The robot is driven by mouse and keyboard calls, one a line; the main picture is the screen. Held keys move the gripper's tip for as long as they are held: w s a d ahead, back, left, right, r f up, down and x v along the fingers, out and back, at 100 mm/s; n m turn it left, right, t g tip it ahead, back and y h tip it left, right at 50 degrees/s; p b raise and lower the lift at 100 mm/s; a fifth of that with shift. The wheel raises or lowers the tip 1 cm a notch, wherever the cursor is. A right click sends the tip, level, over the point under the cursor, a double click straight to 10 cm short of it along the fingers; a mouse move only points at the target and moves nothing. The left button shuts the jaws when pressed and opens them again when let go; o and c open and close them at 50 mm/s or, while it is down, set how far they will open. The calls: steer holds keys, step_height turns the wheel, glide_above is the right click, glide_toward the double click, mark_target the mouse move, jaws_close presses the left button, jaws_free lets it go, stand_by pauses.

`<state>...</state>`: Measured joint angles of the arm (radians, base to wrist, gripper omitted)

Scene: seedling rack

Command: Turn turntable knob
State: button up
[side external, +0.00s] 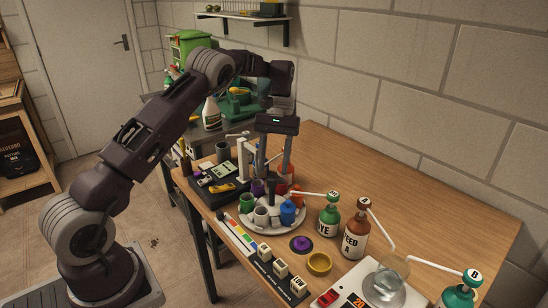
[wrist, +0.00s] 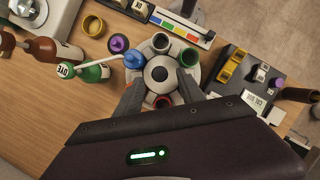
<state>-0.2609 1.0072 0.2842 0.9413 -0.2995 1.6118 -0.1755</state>
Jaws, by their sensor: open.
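The turntable (side external: 277,227) is a round pale disc with several small coloured cups around its edge, on the wooden table. Its dark central knob (side external: 246,200) stands up in the middle; from above in the wrist view the knob (wrist: 159,74) is a round dark top on a pale hub. My gripper (side external: 272,178) points down over the back part of the turntable. In the wrist view its two fingers (wrist: 160,84) are spread, one on each side of the hub, with a gap to the knob. It holds nothing. The fingertips' height against the knob is hard to tell.
A green bottle (side external: 328,219) and a brown bottle (side external: 355,236) with long spouts stand right of the turntable. A yellow ring (side external: 319,263) and a purple knobbed piece (side external: 301,244) lie in front. A dark tray (side external: 220,178) lies left. The table's back right is clear.

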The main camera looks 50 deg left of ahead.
steer(key=shift+v, duration=2.1)
